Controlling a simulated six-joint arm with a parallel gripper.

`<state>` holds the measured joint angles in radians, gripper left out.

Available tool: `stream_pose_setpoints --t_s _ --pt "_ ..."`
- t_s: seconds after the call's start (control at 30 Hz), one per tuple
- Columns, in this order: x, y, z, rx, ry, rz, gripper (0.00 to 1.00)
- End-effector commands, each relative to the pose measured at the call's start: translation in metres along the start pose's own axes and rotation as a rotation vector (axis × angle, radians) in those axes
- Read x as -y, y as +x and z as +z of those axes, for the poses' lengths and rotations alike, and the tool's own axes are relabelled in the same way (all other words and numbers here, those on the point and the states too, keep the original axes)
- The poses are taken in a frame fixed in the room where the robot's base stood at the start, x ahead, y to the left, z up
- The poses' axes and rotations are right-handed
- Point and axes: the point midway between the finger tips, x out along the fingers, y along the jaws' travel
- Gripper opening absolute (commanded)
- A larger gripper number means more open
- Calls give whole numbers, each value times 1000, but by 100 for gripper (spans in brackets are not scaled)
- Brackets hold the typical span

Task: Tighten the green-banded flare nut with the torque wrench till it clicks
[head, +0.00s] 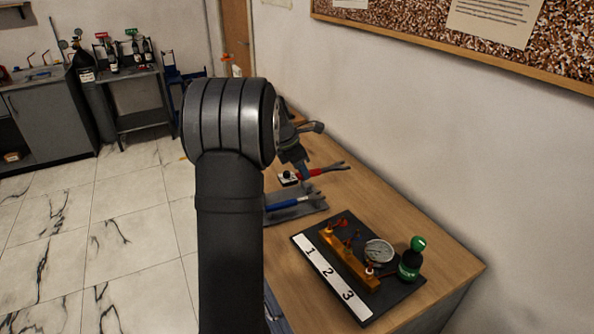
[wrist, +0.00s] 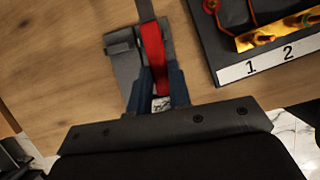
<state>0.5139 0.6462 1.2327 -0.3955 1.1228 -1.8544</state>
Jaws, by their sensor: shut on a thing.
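My gripper (wrist: 155,82) is shut on the red handle of a wrench (wrist: 152,45). In the head view this red-handled wrench (head: 312,173) points right, toward the wall, from my gripper (head: 297,165). A blue-handled wrench (head: 285,204) lies on a grey tray (head: 308,212). The gauge rig is a dark board (head: 400,290) with a brass manifold (head: 345,262) and a white strip (head: 327,272) numbered 1, 2, 3. The wrist view shows only positions 1 and 2.
A round gauge (head: 378,252) and a green-and-black bottle-like part (head: 411,262) stand on the board's right side. A grey holder (wrist: 122,62) lies under the red wrench. The wooden bench (head: 440,255) runs along the wall; its right corner is bare. My arm hides its left part.

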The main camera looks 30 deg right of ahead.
Motion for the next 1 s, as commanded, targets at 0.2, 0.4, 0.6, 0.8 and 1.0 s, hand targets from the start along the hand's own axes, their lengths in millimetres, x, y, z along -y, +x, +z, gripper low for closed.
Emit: stream_pose_setpoints --t_s 0.2,0.4,0.6,0.8,1.0 --pt "0 0 0 1 0 1 6" --pt "0 0 0 1 1 0 0" --pt "12 -6 -26 1 40 -18 0" --pt "58 -21 -94 1 176 -76 0" --pt "114 -27 -146 1 311 -131 0"
